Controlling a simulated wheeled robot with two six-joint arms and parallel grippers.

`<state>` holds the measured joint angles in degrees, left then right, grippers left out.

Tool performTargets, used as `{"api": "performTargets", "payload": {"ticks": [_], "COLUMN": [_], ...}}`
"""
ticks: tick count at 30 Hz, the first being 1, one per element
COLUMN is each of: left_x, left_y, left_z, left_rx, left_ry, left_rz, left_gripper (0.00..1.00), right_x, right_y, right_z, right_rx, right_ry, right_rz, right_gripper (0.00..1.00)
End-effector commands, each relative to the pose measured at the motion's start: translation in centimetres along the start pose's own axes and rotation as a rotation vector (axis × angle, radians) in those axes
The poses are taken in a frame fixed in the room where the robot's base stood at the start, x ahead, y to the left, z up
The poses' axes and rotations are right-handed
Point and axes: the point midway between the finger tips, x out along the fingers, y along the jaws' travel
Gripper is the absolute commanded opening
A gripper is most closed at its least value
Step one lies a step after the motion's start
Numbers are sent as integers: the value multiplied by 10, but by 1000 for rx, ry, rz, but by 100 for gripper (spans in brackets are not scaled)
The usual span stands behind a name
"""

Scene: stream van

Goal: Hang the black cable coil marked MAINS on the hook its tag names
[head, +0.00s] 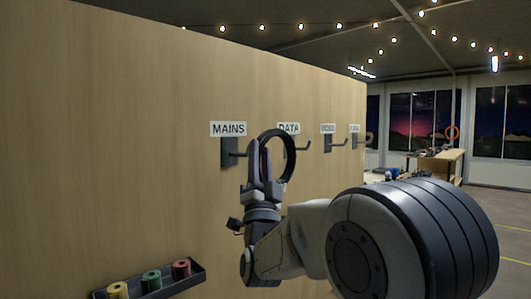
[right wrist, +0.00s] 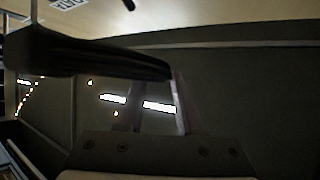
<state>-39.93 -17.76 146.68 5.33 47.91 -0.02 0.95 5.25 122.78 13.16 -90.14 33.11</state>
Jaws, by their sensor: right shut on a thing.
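The black cable coil (head: 289,160) is upright in the head view, held at its lower left side by my right gripper (head: 264,170), which is shut on it. The coil also shows as a dark band across the right wrist view (right wrist: 90,58). The MAINS hook (head: 232,152) sits on the wooden panel just left of the coil, under a white MAINS label (head: 228,129). The coil overlaps the DATA hook (head: 301,147) in the picture; I cannot tell its depth from the hooks. The coil's tag is not readable. My left gripper is not in view.
Two more labelled hooks (head: 335,143) (head: 357,140) follow along the wooden panel (head: 120,130) to the right. A dark tray (head: 197,273) with yellow, green and red rolls is fixed low on the panel. A workbench (head: 438,165) stands far back right.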

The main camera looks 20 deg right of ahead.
Motion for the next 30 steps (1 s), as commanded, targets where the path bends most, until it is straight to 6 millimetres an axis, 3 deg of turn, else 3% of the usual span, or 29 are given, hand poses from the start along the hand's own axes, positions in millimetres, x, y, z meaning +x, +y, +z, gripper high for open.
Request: {"api": "performTargets", "payload": {"ticks": [30], "left_x": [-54], "left_y": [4], "left_z": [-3], "left_rx": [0], "left_ry": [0], "left_rz": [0], "left_gripper": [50], "right_x": [41], "right_y": [-2], "right_z": [70], "right_rx": [-1], "right_ry": [0], "right_rz": [-1], "right_gripper": [0]}}
